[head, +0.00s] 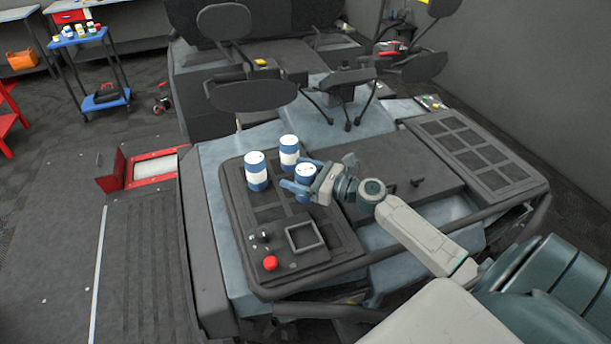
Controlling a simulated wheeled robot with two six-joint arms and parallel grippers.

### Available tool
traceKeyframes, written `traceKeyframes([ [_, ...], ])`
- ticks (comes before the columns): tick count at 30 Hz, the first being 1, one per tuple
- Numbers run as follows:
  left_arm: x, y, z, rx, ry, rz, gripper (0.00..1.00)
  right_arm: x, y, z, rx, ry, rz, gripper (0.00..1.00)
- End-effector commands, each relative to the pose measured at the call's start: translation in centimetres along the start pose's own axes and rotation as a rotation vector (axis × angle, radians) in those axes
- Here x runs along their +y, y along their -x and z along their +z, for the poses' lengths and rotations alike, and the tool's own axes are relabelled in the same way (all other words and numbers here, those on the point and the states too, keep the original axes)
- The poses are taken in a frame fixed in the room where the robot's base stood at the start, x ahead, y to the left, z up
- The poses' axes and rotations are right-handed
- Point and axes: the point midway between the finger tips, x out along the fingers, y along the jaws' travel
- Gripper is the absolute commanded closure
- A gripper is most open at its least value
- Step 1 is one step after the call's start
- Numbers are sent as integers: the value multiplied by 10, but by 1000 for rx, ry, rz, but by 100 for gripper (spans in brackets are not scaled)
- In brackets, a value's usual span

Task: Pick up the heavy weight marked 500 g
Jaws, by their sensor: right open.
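Three blue-and-white cylindrical weights stand upright on the dark panel at the left of the machine. One weight (257,171) is at the left, one (289,152) is farther back, and one (306,172) is nearest my right gripper. Their markings are too small to read, so I cannot tell which is 500 g. My right gripper (299,177) reaches in from the right with its jaws open. Its blue fingers are at the nearest weight, one on either side, partly hiding it; I cannot tell whether they touch it. My left gripper is out of view.
The panel (285,277) has a red button (270,263), small knobs and a raised square frame (305,235) in front of the weights. A flat black pad (252,95) on a stalk stands behind them. A grid tray (470,150) is at the right.

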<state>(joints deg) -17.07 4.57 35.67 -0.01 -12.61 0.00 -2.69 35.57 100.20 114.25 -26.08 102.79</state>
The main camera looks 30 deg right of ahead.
Motion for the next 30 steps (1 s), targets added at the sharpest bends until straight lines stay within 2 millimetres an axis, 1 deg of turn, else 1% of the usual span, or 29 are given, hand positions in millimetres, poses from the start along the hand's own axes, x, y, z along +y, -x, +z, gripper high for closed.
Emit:
traceKeyframes([
  [7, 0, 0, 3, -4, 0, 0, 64, 0, -1, -1, 1, 0, 0, 25],
  [11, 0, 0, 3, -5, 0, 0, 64, 0, -1, -1, 1, 0, 0, 51],
  [12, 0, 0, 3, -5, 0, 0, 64, 0, -1, -1, 1, 0, 0, 58],
  [14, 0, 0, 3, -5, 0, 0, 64, 0, -1, -1, 1, 0, 0, 70],
  [15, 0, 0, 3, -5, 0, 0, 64, 0, -1, -1, 1, 0, 0, 78],
  [17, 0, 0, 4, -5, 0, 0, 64, 0, -1, -1, 1, 1, 0, 90],
  [26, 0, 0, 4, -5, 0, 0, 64, 0, -1, 2, -1, 2, 1, 90],
  [30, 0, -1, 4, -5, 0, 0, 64, 0, -1, 8, 0, 4, 2, 90],
])
